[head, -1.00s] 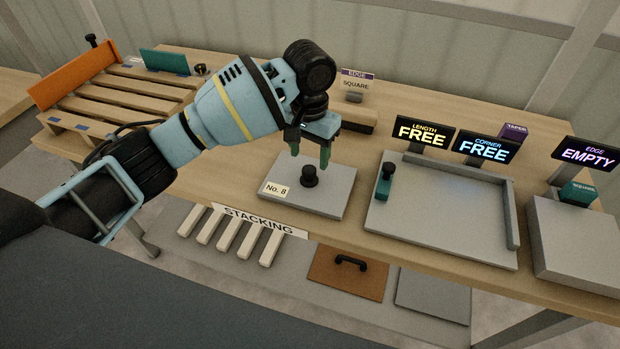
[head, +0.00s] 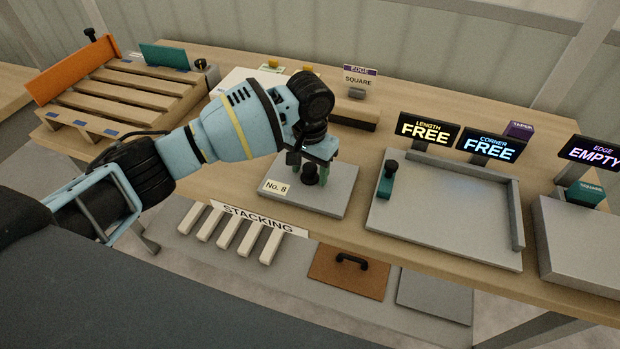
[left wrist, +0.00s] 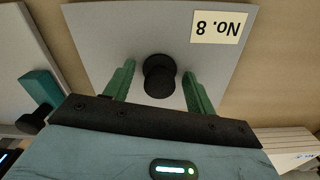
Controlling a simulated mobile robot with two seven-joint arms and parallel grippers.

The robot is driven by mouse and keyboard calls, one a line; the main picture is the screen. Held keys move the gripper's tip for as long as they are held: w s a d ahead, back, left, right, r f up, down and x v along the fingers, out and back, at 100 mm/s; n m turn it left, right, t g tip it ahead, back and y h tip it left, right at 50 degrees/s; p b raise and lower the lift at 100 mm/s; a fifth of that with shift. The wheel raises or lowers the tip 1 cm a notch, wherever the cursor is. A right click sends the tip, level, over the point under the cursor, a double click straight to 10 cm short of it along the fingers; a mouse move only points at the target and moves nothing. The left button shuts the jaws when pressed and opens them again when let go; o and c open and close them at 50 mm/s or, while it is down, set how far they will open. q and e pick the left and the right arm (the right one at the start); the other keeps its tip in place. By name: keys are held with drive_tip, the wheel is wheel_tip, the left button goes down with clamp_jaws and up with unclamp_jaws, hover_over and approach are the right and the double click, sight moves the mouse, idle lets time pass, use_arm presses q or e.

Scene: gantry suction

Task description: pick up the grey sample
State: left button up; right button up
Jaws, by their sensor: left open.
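The grey sample (head: 335,195) is a flat grey plate with a black knob (head: 310,174) near its middle and a "No. 8" label (head: 276,187) at its left corner. It lies on the wooden table. My left gripper (head: 309,178) is low over the plate, with its green fingers on either side of the knob. In the left wrist view the open fingers (left wrist: 158,92) flank the knob (left wrist: 159,76), with a gap on each side. The plate (left wrist: 110,35) and its label (left wrist: 217,26) show there too. My right gripper is not in view.
A grey corner fixture (head: 440,220) with a teal clamp (head: 387,180) and lit "FREE" signs (head: 427,129) stands to the right. A grey block (head: 585,245) is at far right. A wooden rack (head: 125,95) with an orange board stands left. A "STACKING" shelf (head: 330,255) lies below the front edge.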

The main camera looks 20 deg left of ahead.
sight(312, 170)
use_arm(q)
drive_tip(key=c, duration=1.2)
clamp_jaws()
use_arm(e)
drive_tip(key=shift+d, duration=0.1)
use_arm(q)
drive_tip(key=shift+r, duration=0.15)
